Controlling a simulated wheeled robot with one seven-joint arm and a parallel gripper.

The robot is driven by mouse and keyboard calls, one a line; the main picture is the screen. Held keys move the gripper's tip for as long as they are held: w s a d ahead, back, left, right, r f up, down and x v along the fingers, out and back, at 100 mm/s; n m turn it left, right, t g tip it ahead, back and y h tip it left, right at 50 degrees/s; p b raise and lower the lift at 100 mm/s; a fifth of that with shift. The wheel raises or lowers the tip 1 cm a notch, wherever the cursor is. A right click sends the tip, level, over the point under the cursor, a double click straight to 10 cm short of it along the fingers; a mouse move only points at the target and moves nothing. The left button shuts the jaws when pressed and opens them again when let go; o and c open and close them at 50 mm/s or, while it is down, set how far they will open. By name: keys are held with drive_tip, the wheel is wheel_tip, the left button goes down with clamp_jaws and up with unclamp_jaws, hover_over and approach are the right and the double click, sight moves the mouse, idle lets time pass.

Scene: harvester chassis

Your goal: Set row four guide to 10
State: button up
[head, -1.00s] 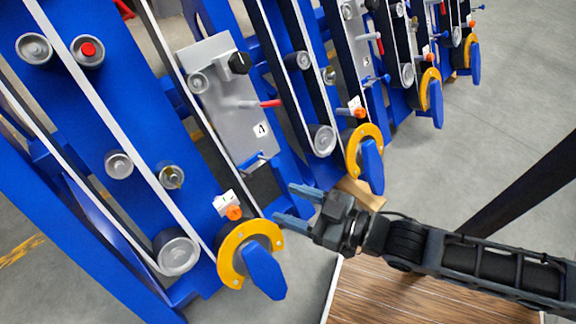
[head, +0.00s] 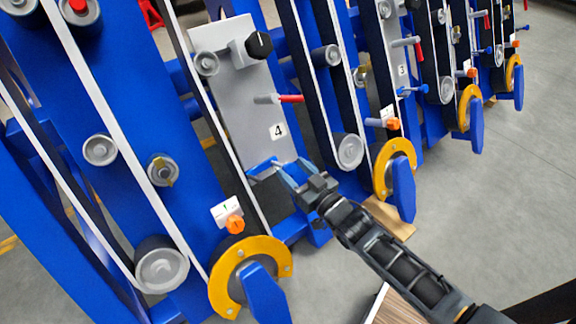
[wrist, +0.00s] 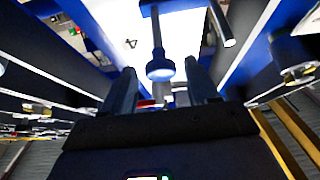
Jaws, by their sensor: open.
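The grey row four panel (head: 240,95) carries a "4" label (head: 277,131). A black knob (head: 259,44) is at its top, and a red-tipped lever (head: 290,98) juts from its middle. At its lower end is a blue-ended rod (head: 262,166), partly hidden by my gripper. My gripper (head: 281,172) is open beside it. I cannot read any scale, and cannot tell which part is the guide.
A yellow ring with a blue handle (head: 263,290) and an orange knob (head: 235,224) with a small white dial stand below left. Another yellow ring (head: 395,165) is close right of my arm. Blue frames and belts surround the panel. Grey floor is open at right.

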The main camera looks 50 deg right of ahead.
sight(292, 169)
drive_tip(key=shift+x, duration=1.8)
drive_tip(key=shift+a, duration=0.1)
clamp_jaws()
